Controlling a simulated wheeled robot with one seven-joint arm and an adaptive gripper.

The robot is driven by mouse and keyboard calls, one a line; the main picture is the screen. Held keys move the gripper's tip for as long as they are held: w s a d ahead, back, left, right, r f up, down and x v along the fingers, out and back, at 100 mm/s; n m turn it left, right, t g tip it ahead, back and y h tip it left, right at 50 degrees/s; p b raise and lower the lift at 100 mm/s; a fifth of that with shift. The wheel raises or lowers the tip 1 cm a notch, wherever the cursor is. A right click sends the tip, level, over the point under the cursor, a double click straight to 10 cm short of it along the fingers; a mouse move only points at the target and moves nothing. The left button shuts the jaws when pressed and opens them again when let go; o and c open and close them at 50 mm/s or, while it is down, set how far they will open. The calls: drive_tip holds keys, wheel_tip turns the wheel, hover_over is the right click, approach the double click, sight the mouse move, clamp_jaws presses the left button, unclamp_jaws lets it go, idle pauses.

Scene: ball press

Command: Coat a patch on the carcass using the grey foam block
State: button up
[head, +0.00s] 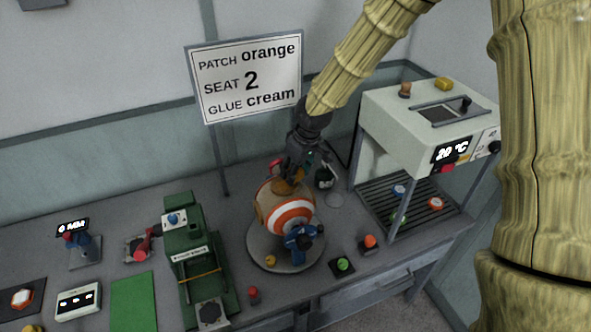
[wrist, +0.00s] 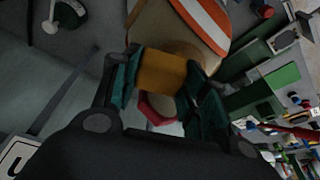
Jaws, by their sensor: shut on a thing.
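The carcass (head: 273,208), a tan ball with orange and white bands, sits on a round grey turntable (head: 262,258). It also shows at the top of the wrist view (wrist: 160,25). My gripper (head: 291,172) is above the ball's top, pointing down. In the wrist view its dark green fingers (wrist: 165,82) are shut on an amber block (wrist: 161,71), which looks orange-brown rather than grey. The block is close against the ball; I cannot tell whether it touches. A red-edged piece with a pale face (wrist: 156,108) shows just beyond the fingers. No patch being coated can be made out.
A blue clamp (head: 301,238) stands at the ball's front. The green press (head: 195,250) is left, the white oven (head: 425,115) with a rack right. A sign (head: 247,78) behind reads patch orange, seat 2, glue cream. Small buttons (head: 343,264) line the front.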

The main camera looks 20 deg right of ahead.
sight(274, 188)
drive_tip(key=shift+f+b, duration=0.6)
drive_tip(key=shift+f, duration=0.4)
idle(0.3)
drive_tip(key=shift+a, duration=0.1)
drive_tip(key=shift+s+a+r, duration=0.1)
drive_tip(key=shift+s+a, duration=0.05)
drive_tip(key=shift+a, duration=1.4)
drive_tip(key=shift+s+a, duration=0.1)
drive_tip(key=shift+a, duration=1.4)
drive_tip(key=shift+d, duration=0.1)
drive_tip(key=shift+w+d+p, duration=0.2)
drive_tip(key=shift+d+p, duration=0.4)
drive_tip(key=shift+d, duration=1.55)
drive_tip(key=shift+d+f, duration=0.2)
drive_tip(key=shift+d, duration=0.65)
